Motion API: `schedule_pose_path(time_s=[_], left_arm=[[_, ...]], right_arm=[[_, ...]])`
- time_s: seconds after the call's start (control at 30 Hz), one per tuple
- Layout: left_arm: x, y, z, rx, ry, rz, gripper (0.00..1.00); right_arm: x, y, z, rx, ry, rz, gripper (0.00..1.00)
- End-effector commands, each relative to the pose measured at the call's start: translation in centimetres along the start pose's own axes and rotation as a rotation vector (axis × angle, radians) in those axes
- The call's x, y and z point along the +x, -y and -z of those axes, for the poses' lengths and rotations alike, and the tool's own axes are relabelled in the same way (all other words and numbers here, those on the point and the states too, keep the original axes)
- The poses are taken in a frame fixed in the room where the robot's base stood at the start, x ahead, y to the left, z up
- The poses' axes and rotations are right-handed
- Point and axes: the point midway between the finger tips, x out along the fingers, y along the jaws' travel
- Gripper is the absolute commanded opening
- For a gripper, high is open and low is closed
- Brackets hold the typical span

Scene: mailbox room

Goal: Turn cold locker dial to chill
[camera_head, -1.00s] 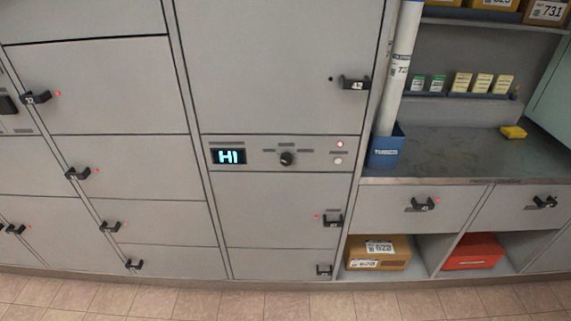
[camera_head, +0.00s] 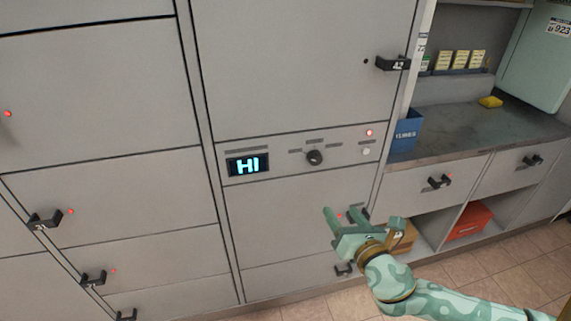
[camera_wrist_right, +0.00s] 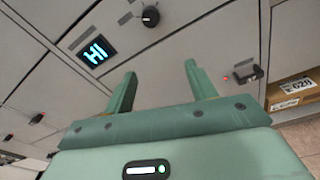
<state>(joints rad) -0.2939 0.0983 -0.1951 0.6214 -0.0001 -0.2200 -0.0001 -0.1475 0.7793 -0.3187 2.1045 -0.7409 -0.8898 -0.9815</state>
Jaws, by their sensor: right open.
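The cold locker's dial (camera_head: 314,157) is a small round black knob on a grey control panel. Short label strips sit around it, too small to read. A display (camera_head: 248,165) to its left shows "HI" in cyan. My right gripper (camera_head: 345,212) is open and empty, below and slightly right of the dial, apart from it. In the right wrist view the dial (camera_wrist_right: 150,16) and the display (camera_wrist_right: 96,51) are beyond the two spread green fingers (camera_wrist_right: 158,85). My left gripper is not in view.
A red light (camera_head: 369,132) and a pale button (camera_head: 366,152) sit right of the dial. A black handle (camera_head: 392,63) juts out above. A blue bin (camera_head: 405,133) stands on the counter (camera_head: 450,132) to the right. The panel front is clear.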

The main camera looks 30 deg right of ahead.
Motion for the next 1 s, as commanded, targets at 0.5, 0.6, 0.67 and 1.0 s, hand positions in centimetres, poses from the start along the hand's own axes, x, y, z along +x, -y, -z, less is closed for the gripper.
schedule_pose_path(time_s=[0.5, 0.6, 0.67, 1.0], left_arm=[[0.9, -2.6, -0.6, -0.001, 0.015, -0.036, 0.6], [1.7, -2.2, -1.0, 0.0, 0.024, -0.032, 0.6], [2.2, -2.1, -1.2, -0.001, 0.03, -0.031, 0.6], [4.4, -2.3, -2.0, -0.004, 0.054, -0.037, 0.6]], right_arm=[[2.7, -0.6, -3.2, -0.312, 0.11, 0.039, 0.56], [5.3, -0.5, -3.4, -0.31, 0.109, 0.039, 0.56], [6.9, -0.5, -3.4, -0.311, 0.108, 0.039, 0.56], [14.0, -0.3, -4.2, -0.308, 0.104, 0.039, 0.56]])
